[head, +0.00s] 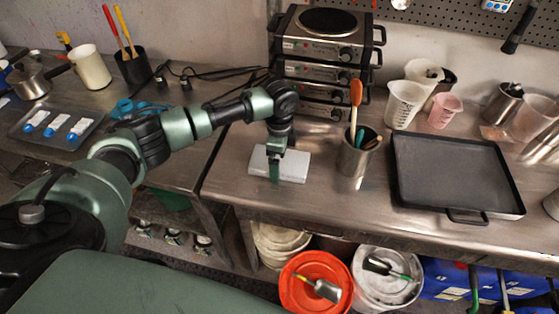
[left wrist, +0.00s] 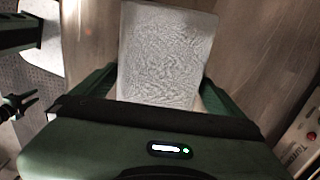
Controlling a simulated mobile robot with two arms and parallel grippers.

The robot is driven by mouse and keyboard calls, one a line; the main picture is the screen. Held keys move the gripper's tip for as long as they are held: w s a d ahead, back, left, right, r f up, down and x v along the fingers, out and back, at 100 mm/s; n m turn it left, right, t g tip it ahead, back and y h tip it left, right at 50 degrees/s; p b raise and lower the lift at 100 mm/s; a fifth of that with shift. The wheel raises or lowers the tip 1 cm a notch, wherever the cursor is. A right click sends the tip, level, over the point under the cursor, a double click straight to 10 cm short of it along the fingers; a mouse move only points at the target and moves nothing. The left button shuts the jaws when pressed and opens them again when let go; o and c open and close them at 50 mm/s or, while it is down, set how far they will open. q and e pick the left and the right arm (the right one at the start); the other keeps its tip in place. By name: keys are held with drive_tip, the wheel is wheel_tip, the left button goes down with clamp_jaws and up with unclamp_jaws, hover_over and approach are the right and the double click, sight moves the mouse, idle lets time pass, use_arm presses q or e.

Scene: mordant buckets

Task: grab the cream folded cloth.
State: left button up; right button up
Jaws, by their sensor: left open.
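The cream folded cloth (head: 295,166) lies flat near the front left of the right-hand steel table, looking pale grey-white. In the left wrist view the cloth (left wrist: 168,50) shows a fine crinkled texture and fills the space ahead of my palm. My left gripper (head: 276,168) points down over the left part of the cloth. In the wrist view its green fingers (left wrist: 157,90) are open, one on each side of the cloth. Whether they touch it I cannot tell. My right gripper is not in view.
A steel utensil pot (head: 356,159) stands just right of the cloth, and a black tray (head: 450,172) lies farther right. Stacked hot plates (head: 322,70) stand behind. A gap separates this table from the left one. An orange bucket (head: 307,287) sits below the front edge.

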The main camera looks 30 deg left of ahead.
use_arm(q)
drive_tip(key=c, duration=1.1)
drive_tip(key=shift+r, duration=0.1)
drive_tip(key=shift+c, duration=0.2)
